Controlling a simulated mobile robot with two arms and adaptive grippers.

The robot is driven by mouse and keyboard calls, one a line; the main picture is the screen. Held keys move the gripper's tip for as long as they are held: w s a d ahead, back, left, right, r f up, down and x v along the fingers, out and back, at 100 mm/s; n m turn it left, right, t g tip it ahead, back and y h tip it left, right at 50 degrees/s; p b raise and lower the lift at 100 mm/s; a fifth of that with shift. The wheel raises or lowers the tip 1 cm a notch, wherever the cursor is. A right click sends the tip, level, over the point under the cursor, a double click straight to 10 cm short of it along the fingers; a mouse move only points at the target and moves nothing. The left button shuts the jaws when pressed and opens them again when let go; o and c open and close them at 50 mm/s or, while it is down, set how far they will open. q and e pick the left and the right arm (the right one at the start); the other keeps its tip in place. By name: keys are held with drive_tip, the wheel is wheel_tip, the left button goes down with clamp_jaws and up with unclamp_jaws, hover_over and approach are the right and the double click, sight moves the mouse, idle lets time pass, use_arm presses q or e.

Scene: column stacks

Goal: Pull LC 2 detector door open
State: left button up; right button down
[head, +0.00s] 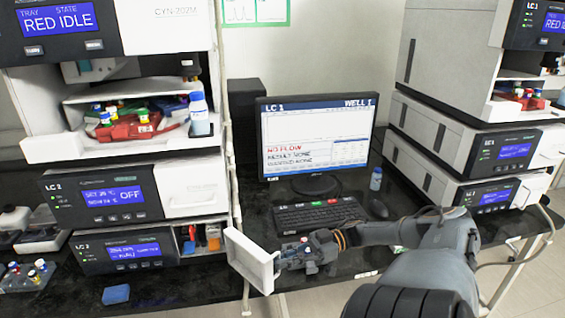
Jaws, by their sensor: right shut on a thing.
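The LC 2 detector (125,252) is the lowest unit of the left stack, with a dark front and a blue display. Its white door (252,262) stands swung out from the unit's right end, so the compartment (200,238) behind it shows small orange and blue-grey parts. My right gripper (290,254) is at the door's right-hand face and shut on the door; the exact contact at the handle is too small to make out. My left gripper is not in view.
Above the detector is another LC 2 unit (105,196) with its white door shut. A monitor (315,135), keyboard (318,215) and mouse (377,208) stand right of the door. A blue box (116,294) lies at the bench's front. The LC 1 stack (440,140) is at right.

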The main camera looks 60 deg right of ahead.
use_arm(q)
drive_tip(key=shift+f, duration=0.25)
use_arm(e)
drive_tip(key=shift+w+d+r, duration=0.3)
drive_tip(key=shift+w+d, duration=0.15)
drive_tip(key=shift+d, duration=0.25)
drive_tip(key=c, duration=1.8)
unclamp_jaws()
drive_tip(key=o, duration=0.3)
drive_tip(key=shift+w+a, duration=0.1)
drive_tip(key=shift+w, duration=0.2)
drive_tip(key=v, duration=0.7)
drive_tip(key=shift+s+f, duration=0.15)
drive_tip(key=shift+f, duration=0.1)
drive_tip(key=shift+s, duration=0.1)
